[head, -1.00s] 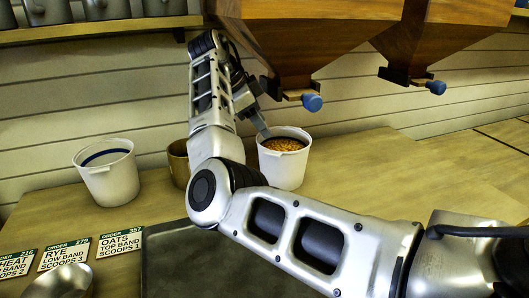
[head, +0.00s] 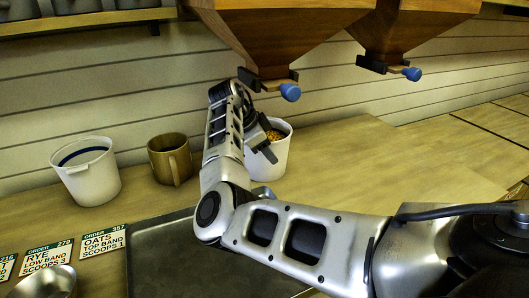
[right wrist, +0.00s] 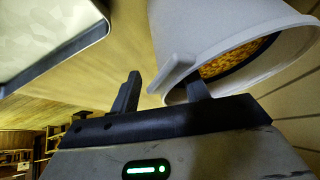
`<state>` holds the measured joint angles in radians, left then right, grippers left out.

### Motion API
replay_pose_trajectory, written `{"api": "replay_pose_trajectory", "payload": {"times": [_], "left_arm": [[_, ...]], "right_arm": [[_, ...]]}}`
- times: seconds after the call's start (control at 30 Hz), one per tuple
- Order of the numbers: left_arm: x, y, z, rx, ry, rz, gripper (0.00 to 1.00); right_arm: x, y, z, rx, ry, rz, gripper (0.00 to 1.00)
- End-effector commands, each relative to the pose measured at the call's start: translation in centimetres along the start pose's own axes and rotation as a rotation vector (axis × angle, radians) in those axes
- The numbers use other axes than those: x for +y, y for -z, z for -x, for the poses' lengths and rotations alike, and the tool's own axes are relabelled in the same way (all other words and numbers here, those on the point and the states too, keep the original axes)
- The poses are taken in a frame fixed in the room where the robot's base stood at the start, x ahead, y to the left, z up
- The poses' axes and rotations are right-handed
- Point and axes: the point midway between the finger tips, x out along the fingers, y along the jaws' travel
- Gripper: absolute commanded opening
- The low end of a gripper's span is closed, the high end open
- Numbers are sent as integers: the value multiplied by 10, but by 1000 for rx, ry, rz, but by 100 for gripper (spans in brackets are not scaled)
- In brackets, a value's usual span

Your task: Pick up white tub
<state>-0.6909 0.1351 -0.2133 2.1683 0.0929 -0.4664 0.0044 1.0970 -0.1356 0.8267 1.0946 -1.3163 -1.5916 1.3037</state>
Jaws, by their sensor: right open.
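A white tub (head: 272,165) filled with orange-brown grain stands on the wooden counter under the left hopper. A second white tub (head: 92,182), with a dark blue band inside, stands at the left; I see no grain in it. My right gripper (head: 266,146) is at the grain-filled tub's rim, partly hidden behind my own arm. In the right wrist view the gripper (right wrist: 163,90) is open. The tub (right wrist: 205,28) lies tilted in that picture, with its rim lug close to the fingers. One finger overlaps the tub's opening; contact is unclear. My left gripper is not in view.
A brass mug (head: 172,160) stands between the tubs. A dark tray (head: 165,262), order cards (head: 100,242) and a metal bowl (head: 45,284) are in front. Wooden hoppers with blue knobs (head: 290,92) hang above my gripper. The counter's right side is clear.

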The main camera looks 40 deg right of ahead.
Motion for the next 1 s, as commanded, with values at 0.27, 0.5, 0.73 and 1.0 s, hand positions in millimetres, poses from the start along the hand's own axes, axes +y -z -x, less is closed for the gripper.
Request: {"api": "replay_pose_trajectory", "payload": {"times": [0.27, 0.5, 0.73, 1.0], "left_arm": [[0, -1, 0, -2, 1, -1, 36], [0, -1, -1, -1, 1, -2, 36], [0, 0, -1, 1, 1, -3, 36], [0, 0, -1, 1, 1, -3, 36]], "right_arm": [[0, 0, -18, 0, 1, 0, 46], [0, 0, -17, 0, 1, -1, 13], [0, 0, -17, 0, 0, 0, 0], [0, 0, -17, 0, 0, 0, 0]]}}
